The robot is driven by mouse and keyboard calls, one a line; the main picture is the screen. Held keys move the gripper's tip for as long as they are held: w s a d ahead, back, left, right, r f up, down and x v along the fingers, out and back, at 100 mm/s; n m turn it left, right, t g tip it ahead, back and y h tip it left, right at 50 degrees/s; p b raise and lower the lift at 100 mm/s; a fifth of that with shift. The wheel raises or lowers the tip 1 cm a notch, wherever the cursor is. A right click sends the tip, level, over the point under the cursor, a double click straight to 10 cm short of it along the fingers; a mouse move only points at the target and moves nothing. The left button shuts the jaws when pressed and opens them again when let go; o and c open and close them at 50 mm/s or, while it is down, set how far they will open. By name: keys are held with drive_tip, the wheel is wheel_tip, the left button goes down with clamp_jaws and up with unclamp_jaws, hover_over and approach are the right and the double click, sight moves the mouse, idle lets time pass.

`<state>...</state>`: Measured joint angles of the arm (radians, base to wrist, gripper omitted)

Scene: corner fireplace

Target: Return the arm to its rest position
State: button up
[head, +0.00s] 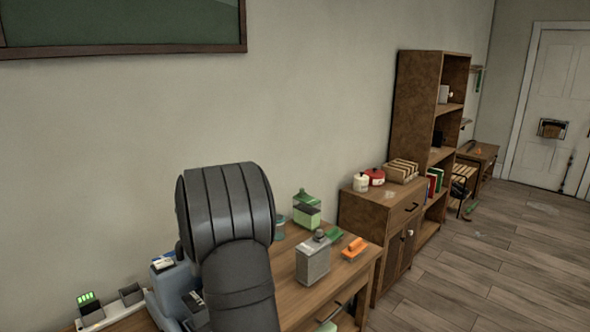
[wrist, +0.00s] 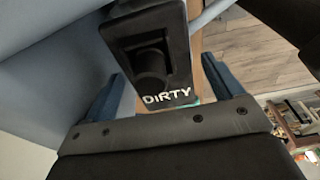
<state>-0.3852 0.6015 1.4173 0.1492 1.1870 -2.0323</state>
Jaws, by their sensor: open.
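My arm (head: 235,240) rises large and dark in the lower middle of the head view, and my gripper cannot be made out there. In the wrist view my gripper (wrist: 164,72) shows two blue fingers spread wide apart, with nothing clasped between them. A black holder marked "DIRTY" (wrist: 150,60) shows beyond and between the fingers. I cannot tell its distance from them.
A wooden desk (head: 285,262) carries a grey box (head: 313,262), a green container (head: 307,208) and an orange object (head: 355,249). A blue case (head: 172,285) stands beside my arm. A cabinet (head: 372,218) and bookcase (head: 415,110) stand further right. Open floor (head: 490,270) lies right.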

drive_tip(key=shift+s+f, duration=0.1)
drive_tip(key=shift+f, duration=0.8)
drive_tip(key=shift+r, duration=2.2)
drive_tip(key=shift+f, duration=0.1)
wheel_tip(320, 180, down, 3)
drive_tip(key=shift+f, duration=0.15)
wheel_tip(320, 180, up, 12)
drive_tip(key=w+d, duration=0.1)
drive_tip(key=w, duration=0.1)
drive_tip(key=f, duration=0.4)
drive_tip(key=s+f, duration=0.1)
drive_tip(key=f, duration=0.3)
drive_tip(key=s+a+f, duration=0.1)
drive_tip(key=f, duration=0.3)
drive_tip(key=shift+f, duration=0.2)
wheel_tip(320, 180, up, 28)
drive_tip(key=w+d+f+m+t, duration=0.1)
drive_tip(key=w+d+f+m, duration=0.7)
drive_tip(key=d, duration=0.3)
drive_tip(key=w+d+f+m+t, duration=0.1)
drive_tip(key=w+d+f+m, duration=0.7)
drive_tip(key=d+f, duration=0.3)
drive_tip(key=shift+d+f, duration=0.2)
drive_tip(key=shift+d, duration=0.5)
